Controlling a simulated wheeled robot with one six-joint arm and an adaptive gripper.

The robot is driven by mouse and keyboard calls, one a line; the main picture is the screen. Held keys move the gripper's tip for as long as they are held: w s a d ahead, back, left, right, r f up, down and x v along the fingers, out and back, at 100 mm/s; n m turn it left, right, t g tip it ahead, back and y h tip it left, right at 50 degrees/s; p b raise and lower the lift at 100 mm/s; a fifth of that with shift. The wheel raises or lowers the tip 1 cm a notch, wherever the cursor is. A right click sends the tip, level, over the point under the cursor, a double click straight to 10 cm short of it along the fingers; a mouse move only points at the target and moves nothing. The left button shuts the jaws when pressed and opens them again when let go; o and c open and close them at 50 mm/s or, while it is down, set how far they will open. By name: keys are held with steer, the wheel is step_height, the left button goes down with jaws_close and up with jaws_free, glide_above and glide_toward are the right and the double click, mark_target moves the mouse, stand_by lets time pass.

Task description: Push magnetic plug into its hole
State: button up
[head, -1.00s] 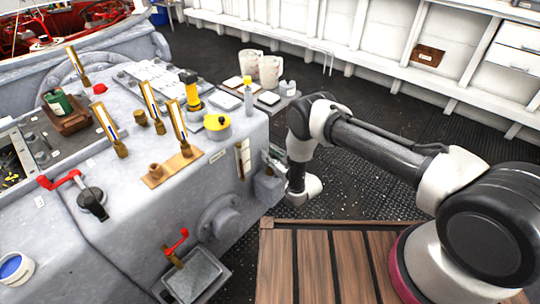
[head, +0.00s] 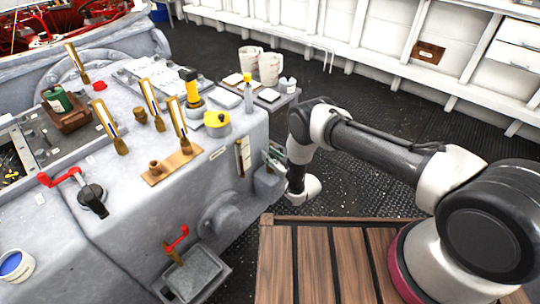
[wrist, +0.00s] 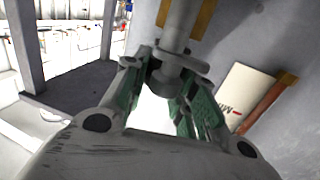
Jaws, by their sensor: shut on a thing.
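In the wrist view my gripper (wrist: 172,76) has its green-padded fingers closed around a grey metal plug (wrist: 180,82), a round stem with a wider collar. The plug is at the grey side wall of the engine casing. In the head view my gripper (head: 272,160) is at the casing's right side, small and partly hidden by the wrist. The plug cannot be made out there. No open hole shows clearly in either view, and I cannot tell how far the plug is seated.
A white label plate (wrist: 238,95) and a copper-coloured pipe (wrist: 268,108) are on the wall beside the gripper.

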steer(key=shift+f, duration=0.4)
steer(key=o, duration=1.1)
steer(key=shift+o, duration=0.2)
steer(key=v, duration=1.2)
